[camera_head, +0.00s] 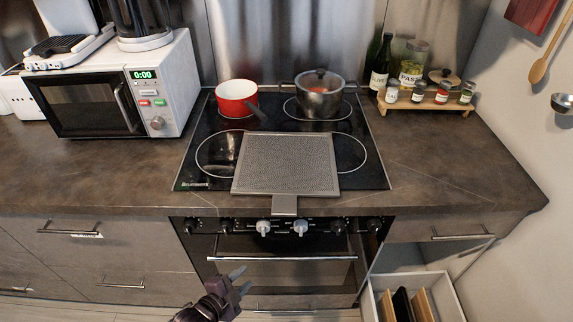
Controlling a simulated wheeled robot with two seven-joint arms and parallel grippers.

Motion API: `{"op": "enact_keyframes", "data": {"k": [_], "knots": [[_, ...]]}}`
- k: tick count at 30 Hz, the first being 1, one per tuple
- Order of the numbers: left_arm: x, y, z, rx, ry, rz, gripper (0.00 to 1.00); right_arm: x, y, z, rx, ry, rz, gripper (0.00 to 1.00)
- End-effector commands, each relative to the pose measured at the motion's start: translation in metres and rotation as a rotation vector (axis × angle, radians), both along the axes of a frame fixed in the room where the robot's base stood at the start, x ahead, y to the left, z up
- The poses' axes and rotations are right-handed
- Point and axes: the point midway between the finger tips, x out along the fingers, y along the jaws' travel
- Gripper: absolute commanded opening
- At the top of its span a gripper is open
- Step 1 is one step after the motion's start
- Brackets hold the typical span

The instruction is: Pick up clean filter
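The clean filter (286,163) is a flat grey mesh panel with a metal rim. It lies on the front middle of the black glass cooktop (185,181). Its short grey tab (284,204) points toward me over the counter's front edge. My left gripper (239,281) is at the bottom of the head view, below and left of the tab, in front of the oven. Its two fingers are apart with nothing visible between them. My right gripper is not in the view.
A red pot (236,97) and a lidded steel pot (319,98) stand behind the filter. A microwave (115,88) is at left, a rack of jars (427,101) at right. An open drawer (456,297) juts out at lower right.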

Motion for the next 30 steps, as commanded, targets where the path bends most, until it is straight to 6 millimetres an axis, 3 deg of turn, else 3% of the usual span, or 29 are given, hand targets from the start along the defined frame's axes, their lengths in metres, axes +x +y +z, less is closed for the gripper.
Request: {"op": "enact_keyframes", "data": {"k": [1,3,6,9,13,30], "knots": [[0.012,-0.015,0.050,0.038,-0.141,-0.084,0.34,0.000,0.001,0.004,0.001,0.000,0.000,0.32],[0.020,-0.033,0.107,0.093,-0.323,-0.184,0.34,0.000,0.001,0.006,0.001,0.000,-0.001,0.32],[0.020,-0.053,0.168,0.155,-0.523,-0.278,0.34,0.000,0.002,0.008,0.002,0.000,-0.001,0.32],[0.016,-0.064,0.201,0.193,-0.638,-0.328,0.34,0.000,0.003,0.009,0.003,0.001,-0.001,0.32],[0.019,-0.073,0.216,0.208,-0.690,-0.346,0.34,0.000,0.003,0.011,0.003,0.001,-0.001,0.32],[0.067,-0.123,0.216,0.209,-0.685,-0.344,0.34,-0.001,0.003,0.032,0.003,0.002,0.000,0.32]]}}
